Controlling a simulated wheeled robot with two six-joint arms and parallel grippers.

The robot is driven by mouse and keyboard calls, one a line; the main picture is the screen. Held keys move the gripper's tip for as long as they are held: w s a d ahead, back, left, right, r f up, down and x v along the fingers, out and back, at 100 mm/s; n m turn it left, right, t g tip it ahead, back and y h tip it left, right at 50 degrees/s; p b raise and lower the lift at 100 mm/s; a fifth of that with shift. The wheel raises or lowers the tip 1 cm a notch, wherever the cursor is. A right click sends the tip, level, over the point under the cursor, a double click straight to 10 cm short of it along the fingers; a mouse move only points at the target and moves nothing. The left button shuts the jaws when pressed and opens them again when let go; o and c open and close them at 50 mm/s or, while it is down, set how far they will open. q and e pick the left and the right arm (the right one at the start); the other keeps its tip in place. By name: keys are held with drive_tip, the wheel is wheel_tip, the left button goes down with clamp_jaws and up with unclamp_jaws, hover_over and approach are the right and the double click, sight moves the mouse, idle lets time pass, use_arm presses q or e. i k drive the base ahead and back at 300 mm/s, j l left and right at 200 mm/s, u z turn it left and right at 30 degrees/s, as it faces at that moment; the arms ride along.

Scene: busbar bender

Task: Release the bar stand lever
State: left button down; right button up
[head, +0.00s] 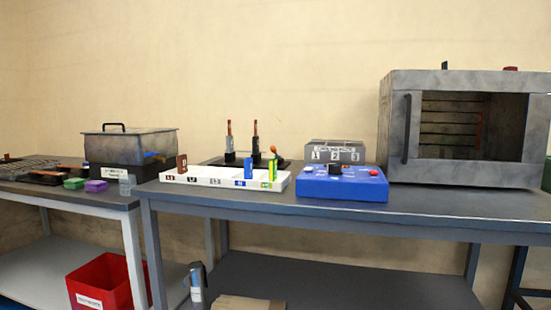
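The bar stand (242,162) is a low black base near the back of the right-hand table. Two dark upright posts with copper-coloured bars stand on it, one on the left (229,130) and one on the right (255,129). A lever with an orange knob (273,149) is at the stand's right side, tilted; its lower part is partly hidden by the white tray and the yellow-green piece in front. Neither of my grippers is in view, and nothing touches the lever.
In front of the stand is a white labelled tray (205,180) with upright coloured pieces. Right of it are a blue control box (342,187) and a grey numbered box (336,143).

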sight(273, 148)
drive_tip(key=i+j, duration=0.9)
drive_tip(key=i, duration=0.15)
drive_tip(key=z, duration=1.55)
